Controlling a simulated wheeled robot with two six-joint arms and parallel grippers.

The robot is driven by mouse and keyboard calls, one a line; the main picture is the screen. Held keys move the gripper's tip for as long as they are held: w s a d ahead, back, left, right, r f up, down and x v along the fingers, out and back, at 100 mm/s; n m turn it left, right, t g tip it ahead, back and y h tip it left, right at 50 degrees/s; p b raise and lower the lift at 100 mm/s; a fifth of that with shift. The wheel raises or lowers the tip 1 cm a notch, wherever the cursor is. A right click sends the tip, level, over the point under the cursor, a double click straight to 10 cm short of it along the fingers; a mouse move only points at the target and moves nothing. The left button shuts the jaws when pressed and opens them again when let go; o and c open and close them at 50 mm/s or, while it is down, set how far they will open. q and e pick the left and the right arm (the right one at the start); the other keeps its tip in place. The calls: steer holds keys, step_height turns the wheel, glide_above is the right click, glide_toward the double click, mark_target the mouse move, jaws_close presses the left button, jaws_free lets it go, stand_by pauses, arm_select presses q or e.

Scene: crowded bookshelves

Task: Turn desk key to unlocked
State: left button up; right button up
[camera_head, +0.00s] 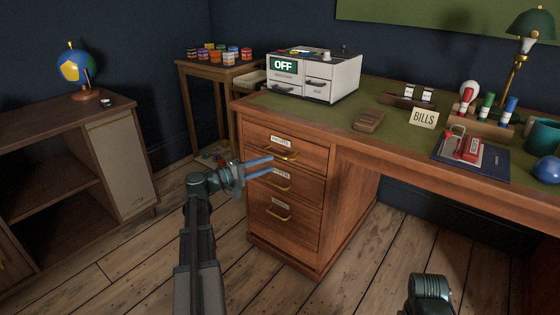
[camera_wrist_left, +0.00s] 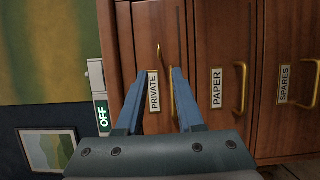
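The desk's top drawer (camera_head: 312,155) carries a PRIVATE label, which also shows in the left wrist view (camera_wrist_left: 153,91). A small brass key or keyhole fitting (camera_wrist_left: 158,50) is on that drawer front; I cannot tell its turn position. The drawer looks shut. My left gripper (camera_head: 272,165) is open and empty in front of the upper drawers. In the left wrist view its blue fingers (camera_wrist_left: 158,72) frame the PRIVATE label, with the brass fitting just beyond the tips. My right gripper is out of view; only part of my right arm shows.
Drawers labelled PAPER (camera_wrist_left: 217,88) and SPARES (camera_wrist_left: 284,82) have protruding brass handles. A white box reading OFF (camera_head: 315,74) stands on the desktop (camera_head: 330,116). A low shelf unit (camera_head: 70,135) stands left. The floor (camera_head: 120,260) between is clear.

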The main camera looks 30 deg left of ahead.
arm_select(q)
steer(key=shift+v, duration=2.3)
steer(key=d+f+m+g+p, duration=0.1)
steer(key=d+f+m+g, duration=0.25)
steer(key=d, duration=0.65)
steer(key=d+f+m+g+p, duration=0.2)
steer(key=d+f+g, duration=0.15)
steer(key=d, duration=0.75)
steer(key=d+f+m+g+p, duration=0.1)
steer(key=d+f+m+g, duration=0.25)
steer(key=d, duration=0.65)
steer(key=s+d+f+m+g+y+p, duration=0.3)
steer(key=s+d+m+g+y+p, duration=0.4)
steer(key=s+d, duration=0.75)
step_height(320, 180, up, 38)
steer(key=s+a+t+y+p, duration=0.1)
steer(key=y+p, duration=0.1)
steer(key=p, duration=3.4)
steer(key=shift+r+m, duration=0.2)
steer(key=shift+m, duration=0.1)
steer(key=shift+s, duration=0.1)
